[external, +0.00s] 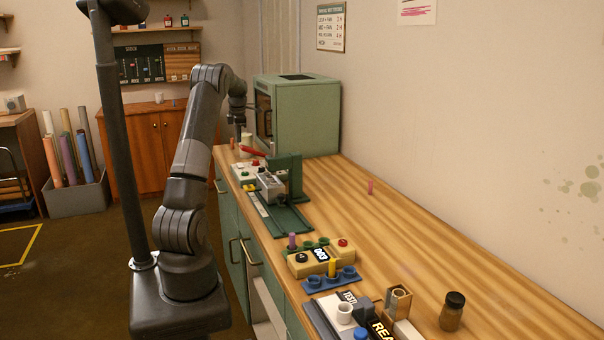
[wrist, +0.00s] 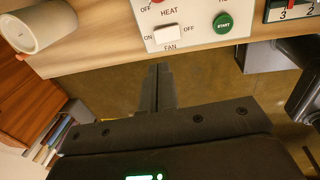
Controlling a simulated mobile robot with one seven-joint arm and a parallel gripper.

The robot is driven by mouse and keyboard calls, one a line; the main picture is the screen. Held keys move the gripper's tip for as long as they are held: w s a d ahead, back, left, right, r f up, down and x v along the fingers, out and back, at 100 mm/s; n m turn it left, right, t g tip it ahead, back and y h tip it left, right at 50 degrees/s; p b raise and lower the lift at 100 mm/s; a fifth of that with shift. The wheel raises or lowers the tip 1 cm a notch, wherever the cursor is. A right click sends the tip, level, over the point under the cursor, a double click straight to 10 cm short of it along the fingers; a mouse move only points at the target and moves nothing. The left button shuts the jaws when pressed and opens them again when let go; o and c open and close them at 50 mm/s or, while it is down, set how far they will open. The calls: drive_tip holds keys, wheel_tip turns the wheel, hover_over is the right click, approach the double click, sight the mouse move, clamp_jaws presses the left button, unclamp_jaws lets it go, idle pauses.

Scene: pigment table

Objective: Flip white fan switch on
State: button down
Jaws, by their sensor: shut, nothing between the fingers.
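The white fan switch (wrist: 166,33) is on a white control panel (wrist: 195,32) at the top of the wrist view. "ON" is printed at its left, "OFF" at its right and "FAN" below it. I cannot tell to which side it is tipped. My gripper (wrist: 158,68) is shut and empty, its fingertips just below the panel's edge in the picture and apart from the switch. In the external view the panel (external: 243,168) sits at the near edge of the wooden counter; the switch is too small to make out there.
A green START button (wrist: 222,23) and a red HEAT control lie near the switch. A pale cylindrical cup (wrist: 38,27) lies left of the panel in the wrist view. The green oven (external: 300,115) and a green press (external: 288,190) stand near the panel.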

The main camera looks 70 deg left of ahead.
sight(240, 165)
drive_tip(key=f, duration=0.3)
drive_tip(key=a+f, duration=0.1)
drive_tip(key=f, duration=0.6)
drive_tip(key=shift+a, duration=0.2)
drive_tip(key=shift+f, duration=0.15)
drive_tip(key=shift+a+f+h, duration=0.4)
drive_tip(key=shift+f+h, duration=0.3)
drive_tip(key=shift+h, duration=0.5)
drive_tip(key=shift+d, duration=0.1)
drive_tip(key=shift+d+r, duration=0.15)
drive_tip(key=shift+d, duration=0.6)
wheel_tip(240, 165, up, 15)
drive_tip(key=a, duration=0.1)
drive_tip(key=shift+a, duration=0.4)
